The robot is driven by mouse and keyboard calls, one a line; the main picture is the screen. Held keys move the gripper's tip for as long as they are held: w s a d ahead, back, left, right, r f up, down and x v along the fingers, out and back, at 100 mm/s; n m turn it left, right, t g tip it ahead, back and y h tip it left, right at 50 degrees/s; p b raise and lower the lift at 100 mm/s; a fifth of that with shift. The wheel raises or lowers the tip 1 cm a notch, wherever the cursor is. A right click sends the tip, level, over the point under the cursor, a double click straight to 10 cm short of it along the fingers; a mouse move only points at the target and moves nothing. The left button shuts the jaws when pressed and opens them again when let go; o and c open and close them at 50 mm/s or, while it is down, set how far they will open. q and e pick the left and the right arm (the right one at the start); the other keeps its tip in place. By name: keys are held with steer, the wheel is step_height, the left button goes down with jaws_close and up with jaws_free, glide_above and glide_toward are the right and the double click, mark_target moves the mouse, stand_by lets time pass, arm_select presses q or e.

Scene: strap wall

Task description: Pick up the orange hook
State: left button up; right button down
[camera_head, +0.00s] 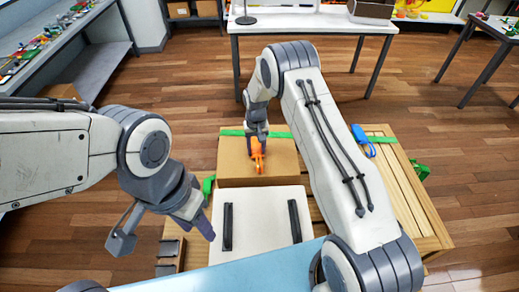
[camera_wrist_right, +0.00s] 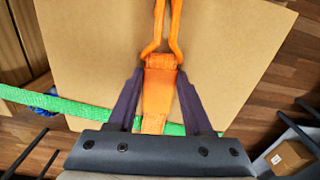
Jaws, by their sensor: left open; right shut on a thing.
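The orange hook (camera_head: 258,158) is at the top of the cardboard box (camera_head: 285,168) in the head view. In the right wrist view the orange wire hook (camera_wrist_right: 160,50) joins an orange strap (camera_wrist_right: 158,90). My right gripper (camera_head: 257,136) is shut on the orange strap end of the hook, with a dark finger (camera_wrist_right: 155,95) on each side, above the box. My left gripper (camera_head: 165,235) is open and empty, left of the white box (camera_head: 262,240).
A green strap (camera_head: 232,132) runs across the slatted wooden table (camera_head: 405,185) and by the cardboard box. A blue item (camera_head: 362,140) lies on the table at the right. A green buckle (camera_head: 420,170) is at its right edge. A white table (camera_head: 310,22) stands beyond, across open floor.

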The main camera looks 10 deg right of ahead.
mark_target(256, 150)
steer(key=shift+r+b, duration=0.35)
steer(key=shift+r, duration=0.1)
step_height(256, 150, up, 3)
steer(key=shift+w+f+b, duration=0.1)
steer(key=shift+f+b, duration=0.1)
steer(key=shift+b, duration=0.7)
steer(key=s+d+r+b, duration=0.4)
steer(key=s+d+r, duration=0.3)
steer(key=d, duration=0.2)
steer(key=shift+s+r, duration=0.2)
steer(key=shift+s, duration=0.15)
